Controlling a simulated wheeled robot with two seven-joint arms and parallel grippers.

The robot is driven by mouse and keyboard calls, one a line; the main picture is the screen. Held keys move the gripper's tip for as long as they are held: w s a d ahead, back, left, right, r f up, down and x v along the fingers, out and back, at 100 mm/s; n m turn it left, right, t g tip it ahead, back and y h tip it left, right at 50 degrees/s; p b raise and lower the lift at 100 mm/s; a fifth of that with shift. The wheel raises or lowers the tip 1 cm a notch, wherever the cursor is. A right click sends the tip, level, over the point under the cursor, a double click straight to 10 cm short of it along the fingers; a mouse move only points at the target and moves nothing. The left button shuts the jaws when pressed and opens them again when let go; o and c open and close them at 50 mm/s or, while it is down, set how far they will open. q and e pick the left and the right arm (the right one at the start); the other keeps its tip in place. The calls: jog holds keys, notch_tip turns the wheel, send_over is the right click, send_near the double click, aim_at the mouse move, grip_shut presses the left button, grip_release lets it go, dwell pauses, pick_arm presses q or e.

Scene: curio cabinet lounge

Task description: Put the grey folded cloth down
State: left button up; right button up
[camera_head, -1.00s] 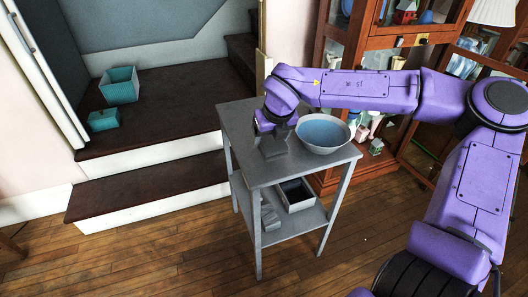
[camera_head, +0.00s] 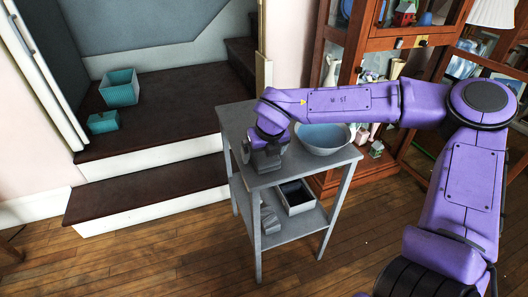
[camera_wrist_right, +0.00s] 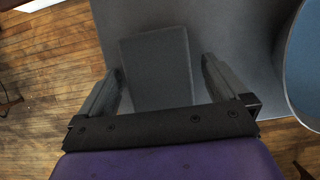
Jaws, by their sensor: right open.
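The grey folded cloth (camera_wrist_right: 157,60) lies flat on the grey side table's top (camera_head: 234,115), as the right wrist view shows. My right gripper (camera_wrist_right: 162,82) is open, with one finger on each side of the cloth and a visible gap at both sides. The near end of the cloth is hidden behind the gripper's body. In the head view my right gripper (camera_head: 262,160) is low over the table's front left edge, and it hides the cloth. My left gripper is not in view.
A pale bowl with a blue inside (camera_head: 324,138) stands right of my gripper on the table. An open box (camera_head: 297,197) and small grey items (camera_head: 269,219) are on the lower shelf. Steps with a teal basket (camera_head: 120,88) are at left, a glass cabinet behind.

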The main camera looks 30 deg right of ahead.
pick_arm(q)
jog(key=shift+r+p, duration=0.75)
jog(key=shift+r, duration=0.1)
pick_arm(e)
jog(key=v, duration=1)
jog(key=shift+s+d+r, duration=0.1)
jog(key=shift+s+d, duration=0.05)
jog(key=shift+s, duration=0.2)
